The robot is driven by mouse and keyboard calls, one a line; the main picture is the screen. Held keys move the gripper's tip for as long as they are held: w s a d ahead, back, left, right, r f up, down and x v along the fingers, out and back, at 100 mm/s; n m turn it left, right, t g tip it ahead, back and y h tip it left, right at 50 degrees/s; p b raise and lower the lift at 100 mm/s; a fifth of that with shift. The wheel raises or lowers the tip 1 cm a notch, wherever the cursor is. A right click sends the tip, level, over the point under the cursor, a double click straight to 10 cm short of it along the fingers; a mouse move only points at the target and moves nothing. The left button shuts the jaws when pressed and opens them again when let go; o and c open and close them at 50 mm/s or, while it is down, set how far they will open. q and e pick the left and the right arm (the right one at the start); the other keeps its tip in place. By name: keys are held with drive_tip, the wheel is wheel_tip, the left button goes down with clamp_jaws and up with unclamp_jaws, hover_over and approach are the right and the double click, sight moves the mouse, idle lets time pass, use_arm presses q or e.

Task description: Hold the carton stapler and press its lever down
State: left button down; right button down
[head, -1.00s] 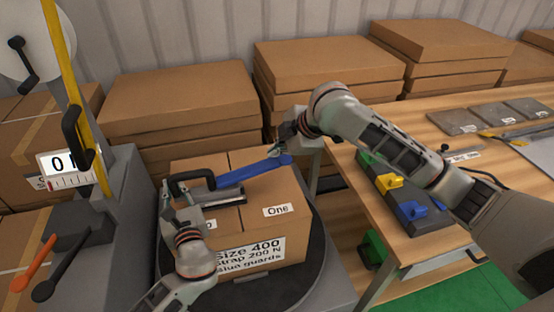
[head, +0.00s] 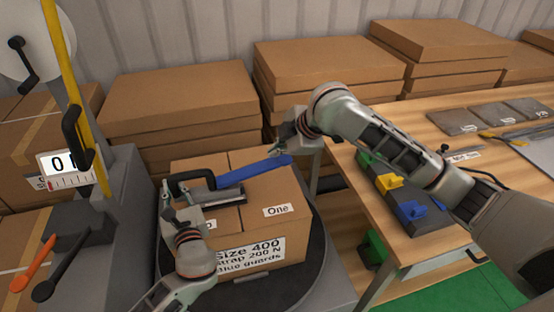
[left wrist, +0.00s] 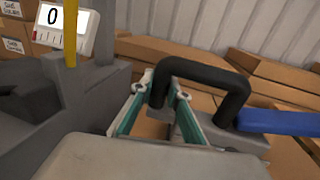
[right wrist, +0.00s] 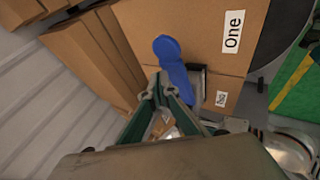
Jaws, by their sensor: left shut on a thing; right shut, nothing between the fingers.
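The carton stapler has a black handle (head: 192,176), a grey body (head: 222,197) and a long blue lever (head: 255,171). It is on top of the brown carton (head: 257,193), its lever pointing right and slightly raised. My left gripper (head: 178,193) is shut on the handle's left end, which also shows in the left wrist view (left wrist: 205,72). My right gripper (head: 275,146) is shut and empty beside the lever's free end. In the right wrist view its fingertips (right wrist: 160,82) lie close to the lever (right wrist: 172,68); I cannot tell whether they touch it.
The carton stands on a dark round turntable (head: 292,280). A grey machine with a display (head: 58,163) stands at left. A wooden table (head: 427,137) with blue, yellow and green items is at right. Flat carton stacks (head: 180,100) line the back wall.

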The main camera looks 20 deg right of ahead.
sight(283, 161)
drive_tip(key=shift+f, duration=0.15)
drive_tip(key=shift+d+f, duration=0.15)
drive_tip(key=shift+f, duration=0.15)
drive_tip(key=shift+d+f, duration=0.2)
drive_tip(key=shift+f, duration=0.5)
drive_tip(key=shift+d+f, duration=0.25)
drive_tip(key=shift+f, duration=0.4)
drive_tip(key=shift+d+f, duration=0.2)
drive_tip(key=shift+f, duration=0.5)
idle(2.6)
drive_tip(key=shift+r, duration=0.1)
drive_tip(key=shift+w+a+r, duration=0.1)
drive_tip(key=shift+a+r, duration=0.1)
drive_tip(key=shift+r, duration=0.85)
drive_tip(key=shift+a+r, duration=0.2)
drive_tip(key=shift+r, duration=0.85)
drive_tip(key=shift+a+r, duration=0.25)
drive_tip(key=shift+a+r, duration=0.2)
drive_tip(key=shift+r, duration=0.6)
drive_tip(key=shift+a+r, duration=0.25)
drive_tip(key=shift+r, duration=0.6)
drive_tip(key=shift+a+r, duration=0.2)
drive_tip(key=shift+r, duration=0.6)
